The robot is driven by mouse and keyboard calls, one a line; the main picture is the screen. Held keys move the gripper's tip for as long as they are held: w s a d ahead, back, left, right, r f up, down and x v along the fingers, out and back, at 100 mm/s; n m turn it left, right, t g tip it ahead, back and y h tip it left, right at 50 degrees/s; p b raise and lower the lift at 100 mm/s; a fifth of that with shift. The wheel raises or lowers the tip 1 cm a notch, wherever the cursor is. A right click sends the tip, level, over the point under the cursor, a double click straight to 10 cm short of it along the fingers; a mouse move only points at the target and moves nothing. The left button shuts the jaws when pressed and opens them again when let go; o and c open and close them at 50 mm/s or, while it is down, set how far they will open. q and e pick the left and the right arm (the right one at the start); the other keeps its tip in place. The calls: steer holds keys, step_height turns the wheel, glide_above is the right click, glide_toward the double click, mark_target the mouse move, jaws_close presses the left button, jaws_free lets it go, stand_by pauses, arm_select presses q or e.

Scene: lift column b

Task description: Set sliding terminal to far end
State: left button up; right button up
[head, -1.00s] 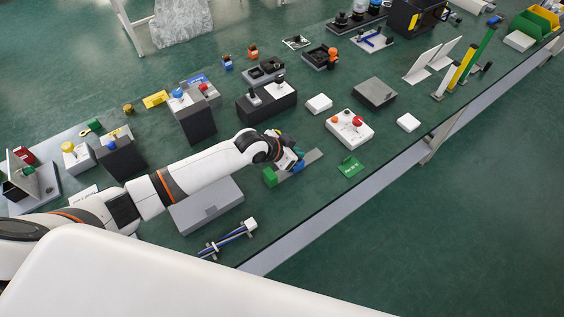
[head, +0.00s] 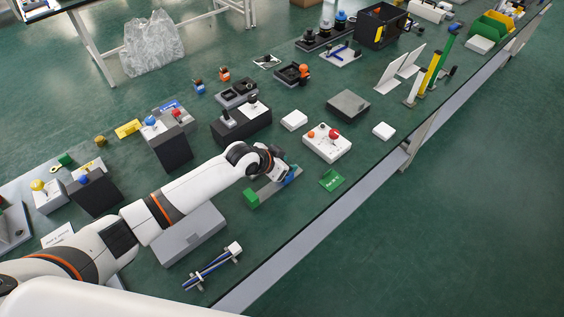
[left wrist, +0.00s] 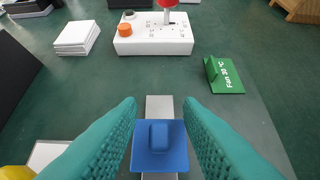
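The sliding terminal is a blue block (left wrist: 160,160) with a small raised knob, on a narrow grey rail (left wrist: 160,106). In the left wrist view a short piece of rail shows beyond the block. In the head view the blue block (head: 293,175) is near the rail's upper-right end, and a green block (head: 251,198) stands at the lower-left end. My left gripper (left wrist: 161,108) has its teal fingers on both sides of the blue block, seemingly against its side edges, with gaps beside the knob. It also shows in the head view (head: 283,172). My right gripper is not in view.
A green card with a tab (left wrist: 225,75) lies right of the rail's end. A white control box (left wrist: 153,34) with red and orange knobs stands beyond the rail. A grey box (head: 190,235) and a blue-rod fixture (head: 212,267) lie nearer me. The table edge runs close on the right.

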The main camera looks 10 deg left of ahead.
arm_select(q)
steer(key=v, duration=1.2)
steer(key=shift+d+f, duration=0.1)
